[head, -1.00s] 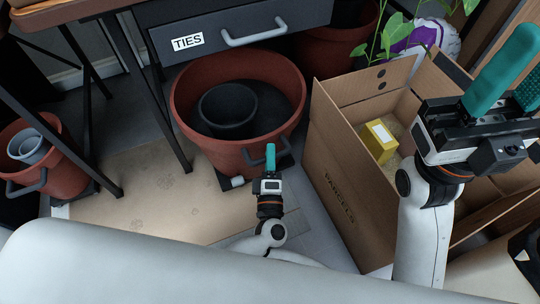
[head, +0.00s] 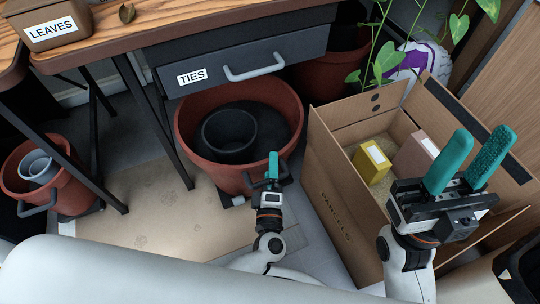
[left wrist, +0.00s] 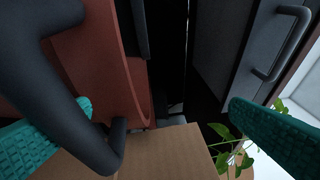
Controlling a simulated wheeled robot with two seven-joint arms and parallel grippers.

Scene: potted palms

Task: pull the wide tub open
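The wide tub (head: 187,128) is a round terracotta-coloured bin on the floor under the drawer, with a dark smaller pot (head: 229,132) inside it. Its dark handle (head: 256,182) is on the front wall. My left gripper (head: 273,166) is at this handle, seen edge-on in the head view. In the left wrist view its teal fingers are wide apart, and the dark handle bar (left wrist: 50,85) shows large close to the left finger. I cannot tell whether they touch. My right gripper (head: 470,160) is open and empty above the cardboard box.
A drawer labelled TIES (head: 240,58) hangs above the tub. An open cardboard box (head: 340,200) with a yellow packet (head: 371,162) stands close on the right. A small red bin (head: 75,190) is at the left. A flat cardboard sheet (head: 140,222) lies on clear floor in front.

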